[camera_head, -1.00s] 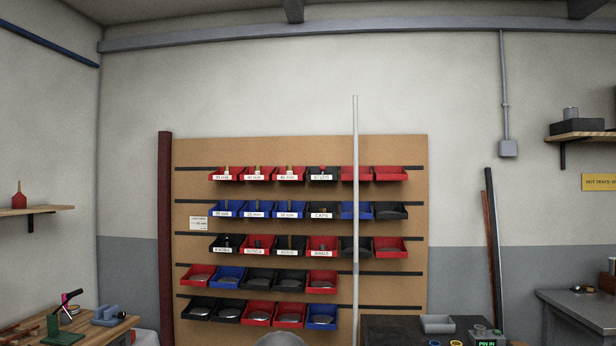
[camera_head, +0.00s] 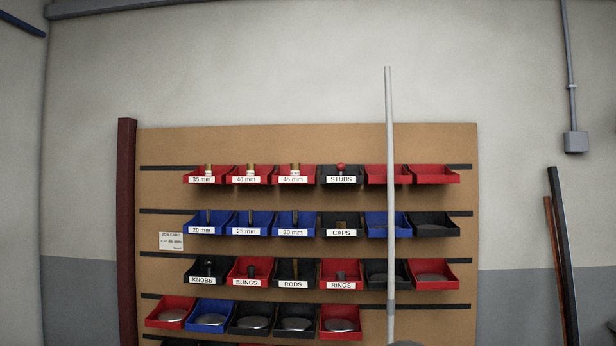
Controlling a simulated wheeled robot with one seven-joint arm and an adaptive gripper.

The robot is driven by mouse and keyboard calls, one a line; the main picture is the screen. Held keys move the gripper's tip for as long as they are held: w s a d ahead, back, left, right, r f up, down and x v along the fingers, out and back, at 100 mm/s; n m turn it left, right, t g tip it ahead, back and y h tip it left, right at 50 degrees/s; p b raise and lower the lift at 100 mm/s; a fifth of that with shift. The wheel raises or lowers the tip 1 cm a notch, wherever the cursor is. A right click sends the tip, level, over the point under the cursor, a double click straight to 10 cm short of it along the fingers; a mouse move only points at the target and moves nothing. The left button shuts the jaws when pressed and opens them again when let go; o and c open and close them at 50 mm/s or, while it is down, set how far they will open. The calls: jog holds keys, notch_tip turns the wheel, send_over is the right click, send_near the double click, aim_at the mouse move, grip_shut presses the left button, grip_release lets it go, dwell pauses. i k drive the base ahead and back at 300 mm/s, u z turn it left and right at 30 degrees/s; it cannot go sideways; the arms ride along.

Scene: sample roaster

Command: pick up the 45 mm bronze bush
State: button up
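The bronze bush (camera_head: 295,167) stands in the red bin labelled 45 mm (camera_head: 294,180), third from the left in the top row of the rack. Only its upper part shows above the label; the bin front hides the rest. Similar bushes stand in the red bins labelled 35 mm (camera_head: 202,180) and 40 mm (camera_head: 249,180) to its left. My gripper is not in view.
A thin light pole (camera_head: 389,200) stands upright in front of the rack's right part. Blue, black and red bins fill the lower rows. The STUDS bin (camera_head: 341,180) adjoins the 45 mm bin. A dark red post (camera_head: 126,220) borders the board.

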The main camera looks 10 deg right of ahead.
aim_at(295, 168)
jog(key=u, duration=0.05)
jog(key=i, duration=0.7)
jog(key=u, duration=0.05)
jog(key=k, duration=0.5)
jog(key=u, duration=2.1)
jog(key=i, duration=1.6)
jog(key=z, duration=2.65)
